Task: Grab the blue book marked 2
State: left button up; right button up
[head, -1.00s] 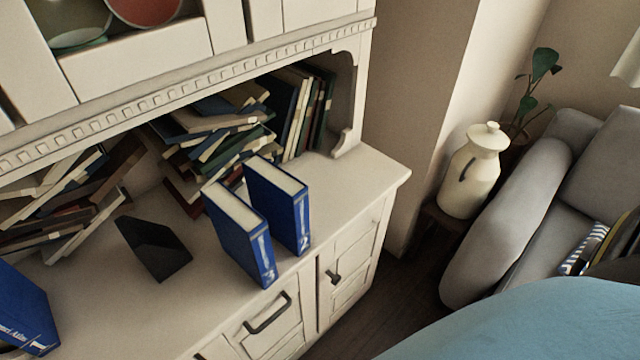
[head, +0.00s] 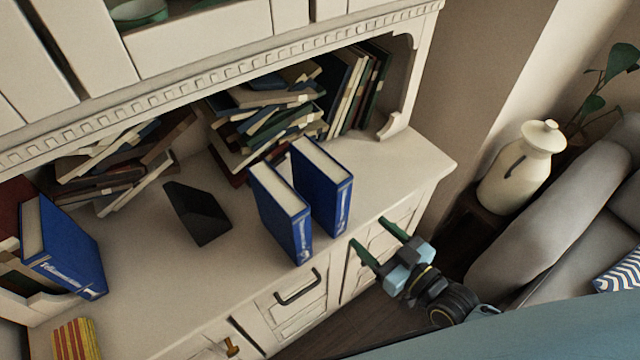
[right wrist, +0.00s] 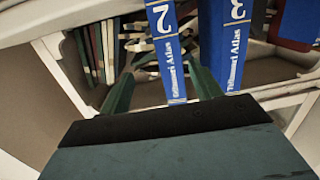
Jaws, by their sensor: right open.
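The blue book marked 2 (head: 325,192) stands upright near the front edge of the cabinet top. The blue book marked 3 (head: 283,218) stands upright just left of it. My right gripper (head: 368,232) is open and empty, in front of the cabinet edge and apart from the book. In the right wrist view, the spine of book 2 (right wrist: 166,45) shows ahead between the open fingers (right wrist: 160,72). Book 3 (right wrist: 233,40) shows there to the right, beyond the right finger. My left gripper is not in view.
Piled books (head: 262,118) fill the shelf behind. A cream jar (head: 520,165) and grey sofa (head: 560,225) are right.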

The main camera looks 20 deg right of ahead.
aim_at(344, 202)
jog(key=shift+t+y, duration=0.4)
jog(key=shift+y, duration=0.1)
jog(key=w+a+r, duration=0.1)
jog(key=w, duration=0.1)
jog(key=w+a+r, duration=0.1)
jog(key=w, duration=0.1)
jog(key=w+a+r, duration=0.2)
jog(key=shift+w+a, duration=0.1)
jog(key=shift+w, duration=0.2)
jog(key=shift+x, duration=3.05)
grip_shut()
jog(key=shift+r, duration=0.2)
